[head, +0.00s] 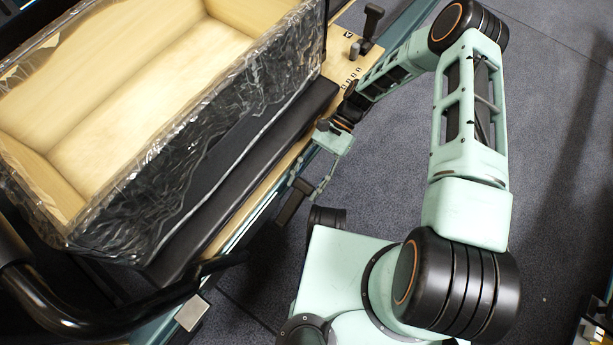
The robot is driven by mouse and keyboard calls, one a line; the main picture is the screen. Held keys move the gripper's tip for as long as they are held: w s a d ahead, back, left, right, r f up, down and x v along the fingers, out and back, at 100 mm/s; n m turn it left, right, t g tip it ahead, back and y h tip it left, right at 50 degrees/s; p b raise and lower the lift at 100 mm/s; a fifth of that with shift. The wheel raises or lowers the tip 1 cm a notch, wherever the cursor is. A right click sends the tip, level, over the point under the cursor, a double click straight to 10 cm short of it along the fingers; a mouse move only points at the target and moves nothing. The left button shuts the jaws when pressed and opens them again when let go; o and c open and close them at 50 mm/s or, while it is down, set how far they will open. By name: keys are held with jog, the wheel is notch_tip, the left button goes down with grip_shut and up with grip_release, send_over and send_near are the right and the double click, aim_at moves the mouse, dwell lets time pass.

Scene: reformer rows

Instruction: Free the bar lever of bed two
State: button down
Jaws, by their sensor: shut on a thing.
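My gripper (306,187), mint green, reaches down at the side of the bed at the middle of the head view. Its fingers are shut on a dark bar lever (291,208) that sticks out beside the bed's rail (262,212). The fingers cover the lever's upper part, and its mounting is hard to make out. I cannot read from this view which bed number this is.
A pale wooden box (150,75) wrapped in clear plastic rests on the bed by a black pad (255,160). A black T-shaped handle (372,22) stands at the far end. A black curved bar (95,318) crosses the lower left. Grey floor (560,150) is open at right.

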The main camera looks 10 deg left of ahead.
jog(key=shift+w+f, duration=0.1)
jog(key=c, duration=1.1)
grip_release()
jog(key=v, duration=1.2)
